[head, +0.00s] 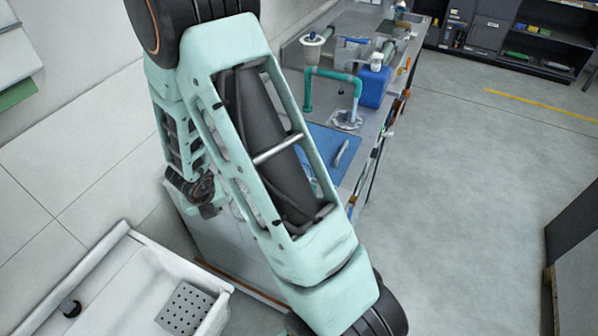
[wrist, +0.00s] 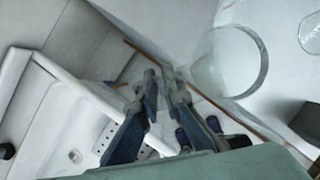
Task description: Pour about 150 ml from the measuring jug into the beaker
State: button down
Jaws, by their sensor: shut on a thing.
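My gripper (wrist: 165,82) shows in the wrist view, its dark fingers closed together. A clear vessel (wrist: 208,66) with a round rim is just right of the fingertips. I take it as the measuring jug held by the fingers, though the grip point is blurred. Its rim is tipped toward the camera; I cannot make out liquid in it. A second clear oval outline (wrist: 312,33) is cut by the right edge; I cannot tell whether it is the beaker. In the head view my arm hides the gripper, and neither jug nor beaker can be made out.
A metal bench (head: 325,103) runs behind my arm, with a blue mat (head: 326,140), a teal pipe stand (head: 330,73) and a blue container (head: 374,86). A white basin (head: 100,262) with a perforated plate (head: 184,308) is at lower left. Floor to the right is open.

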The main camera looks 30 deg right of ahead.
jog(key=d+r+m+t+y+b, duration=0.1)
jog(key=d+r+y+b, duration=0.3)
jog(key=r+y, duration=0.2)
jog(key=s+d+r+m+t+y+b, duration=0.1)
jog(key=d+r+y+b, duration=0.2)
jog(key=r, duration=0.7)
jog(key=shift+d+m+y+b, duration=0.35)
jog(key=shift+d+y, duration=0.1)
jog(key=shift+y, duration=0.95)
jog(key=shift+d+r, duration=0.1)
jog(key=shift+s+d+r+t+y+b, duration=0.15)
jog(key=shift+d+r+t+y+b, duration=0.15)
jog(key=shift+d+r+y+b, duration=0.65)
jog(key=shift+s+d+r+m+t+y+p, duration=0.1)
jog(key=shift+d+r+m+t+y+p, duration=0.1)
jog(key=shift+d+r+p, duration=0.35)
jog(key=shift+d+r+m+t+y+p, duration=0.15)
jog(key=shift+d+p, duration=0.2)
jog(key=shift+p, duration=0.45)
jog(key=shift+r+p, duration=0.15)
jog(key=shift+p, duration=0.15)
